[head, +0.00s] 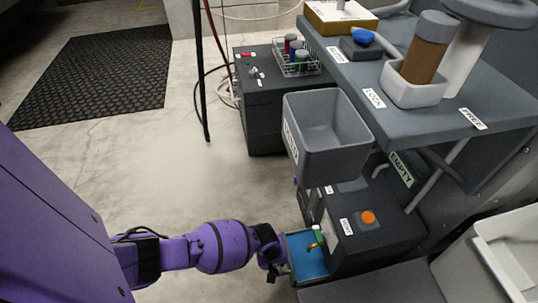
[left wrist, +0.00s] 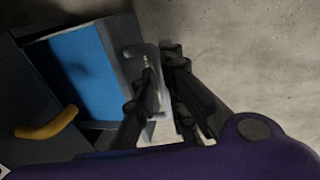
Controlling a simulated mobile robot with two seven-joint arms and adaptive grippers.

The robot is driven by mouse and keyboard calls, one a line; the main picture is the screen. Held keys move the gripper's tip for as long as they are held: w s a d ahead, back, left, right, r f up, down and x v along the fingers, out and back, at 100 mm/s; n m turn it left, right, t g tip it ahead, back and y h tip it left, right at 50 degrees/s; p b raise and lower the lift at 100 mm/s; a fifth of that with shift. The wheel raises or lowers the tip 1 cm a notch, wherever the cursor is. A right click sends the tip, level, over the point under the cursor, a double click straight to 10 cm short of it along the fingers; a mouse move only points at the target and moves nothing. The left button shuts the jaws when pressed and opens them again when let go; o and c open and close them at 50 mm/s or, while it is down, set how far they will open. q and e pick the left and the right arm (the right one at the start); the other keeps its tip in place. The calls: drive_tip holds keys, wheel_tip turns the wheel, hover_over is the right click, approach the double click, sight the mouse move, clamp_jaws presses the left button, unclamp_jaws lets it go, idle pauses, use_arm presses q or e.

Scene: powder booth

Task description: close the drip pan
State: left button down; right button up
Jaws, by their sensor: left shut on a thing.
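The drip pan (head: 309,267) is a shallow drawer with a blue inside, standing out from the lower front of a dark grey box (head: 372,243). In the left wrist view the blue floor of the drip pan (left wrist: 82,75) is at the left, with a grey handle (left wrist: 138,51) on its outer edge. My left gripper (head: 281,262) is at the pan's outer end. In the left wrist view its dark fingers (left wrist: 160,68) are closed on the handle. The fingers hide part of the handle. My right gripper is not in view.
A green-topped cylinder (head: 318,235) and a yellow-orange piece (left wrist: 48,122) show at the pan's inner side. An orange button (head: 368,217) sits on the box. A grey open bin (head: 325,137) is above.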

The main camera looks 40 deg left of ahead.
use_arm(q)
drive_tip(key=w+d, duration=0.1)
drive_tip(key=w, duration=0.1)
drive_tip(key=w+d, duration=0.3)
drive_tip(key=w, duration=0.1)
drive_tip(key=shift+d, duration=0.25)
drive_tip(key=c, duration=2)
unclamp_jaws()
drive_tip(key=shift+o, duration=0.7)
drive_tip(key=shift+d, duration=0.2)
drive_tip(key=shift+r, duration=0.1)
wheel_tip(320, 180, up, 12)
drive_tip(key=s+a, duration=0.1)
drive_tip(key=s, duration=0.1)
drive_tip(key=shift+a+f, duration=0.25)
drive_tip(key=shift+a, duration=0.05)
